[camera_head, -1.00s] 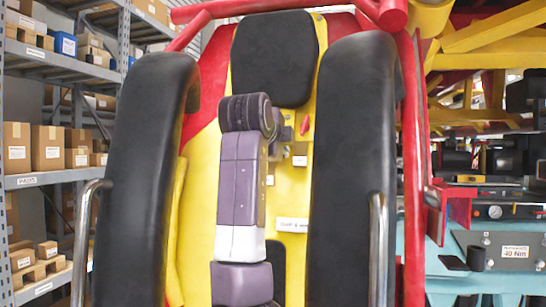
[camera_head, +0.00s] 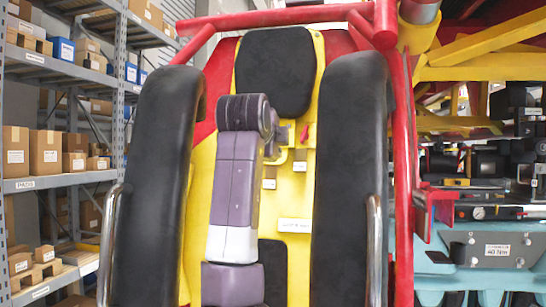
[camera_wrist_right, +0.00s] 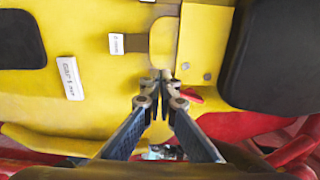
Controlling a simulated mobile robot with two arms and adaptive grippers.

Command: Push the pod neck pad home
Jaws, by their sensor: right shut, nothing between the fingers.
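The neck pad (camera_head: 275,72) is a black rounded cushion at the top of the yellow pod back, between the two shoulder restraints. In the right wrist view the black pad (camera_wrist_right: 275,60) is at the upper right, lying against the yellow panel; I cannot tell how deep it sits. My right gripper (camera_wrist_right: 160,87) is shut and empty, its fingertips by a small metal pin at the end of a yellow block (camera_wrist_right: 163,45), left of the pad and apart from it. My left gripper is not in view.
A small red lever (camera_wrist_right: 188,95) is just right of my fingertips; it also shows in the head view (camera_head: 304,133). Black restraints (camera_head: 160,180) and (camera_head: 350,180) flank the pod. Red tubes (camera_head: 285,18) frame its top. Shelves with boxes (camera_head: 45,155) stand left.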

